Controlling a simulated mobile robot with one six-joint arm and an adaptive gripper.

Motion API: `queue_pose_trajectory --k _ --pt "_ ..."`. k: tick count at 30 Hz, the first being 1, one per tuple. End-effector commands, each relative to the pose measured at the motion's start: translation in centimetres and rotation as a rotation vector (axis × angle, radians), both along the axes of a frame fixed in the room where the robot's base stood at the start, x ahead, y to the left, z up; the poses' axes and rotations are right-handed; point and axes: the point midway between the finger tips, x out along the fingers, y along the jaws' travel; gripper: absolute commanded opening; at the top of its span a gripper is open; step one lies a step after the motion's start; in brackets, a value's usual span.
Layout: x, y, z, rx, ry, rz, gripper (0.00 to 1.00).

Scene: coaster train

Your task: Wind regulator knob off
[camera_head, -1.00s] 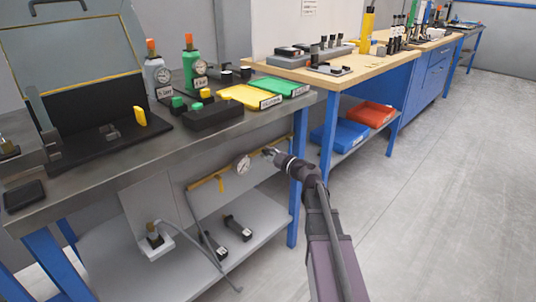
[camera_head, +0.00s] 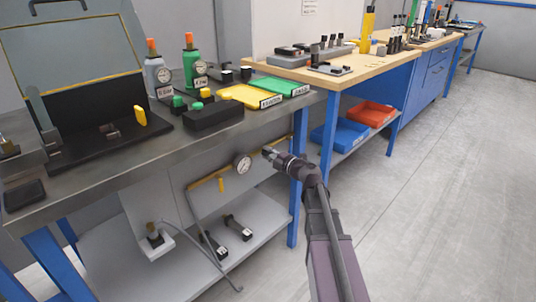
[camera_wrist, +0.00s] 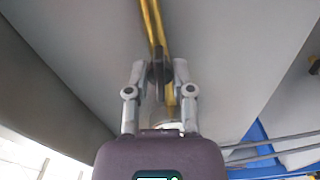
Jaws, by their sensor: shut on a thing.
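The regulator knob (camera_wrist: 158,72) is a small dark piece on the brass-yellow pipe under the steel bench. In the wrist view it sits between my fingertips. My gripper (camera_wrist: 159,74) is shut on it from both sides, with the pipe (camera_wrist: 150,22) running away beyond it. In the head view my gripper (camera_head: 267,152) is small, just right of the round white pressure gauge (camera_head: 243,163). The knob itself is mostly hidden by my fingers there.
A yellow valve handle (camera_head: 221,185) hangs from the pipe left of the gauge. The lower shelf (camera_head: 185,262) holds dark cylinders. The floor on the right is clear.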

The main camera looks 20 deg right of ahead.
Motion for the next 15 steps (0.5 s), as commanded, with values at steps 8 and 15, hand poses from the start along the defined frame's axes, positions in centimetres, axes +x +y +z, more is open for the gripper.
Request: queue_pose_trajectory --k 8,15 --pt "0.14 0.01 0.03 0.002 0.0 0.0 0.33" --pt "0.08 0.0 0.01 0.002 0.001 0.0 0.65"
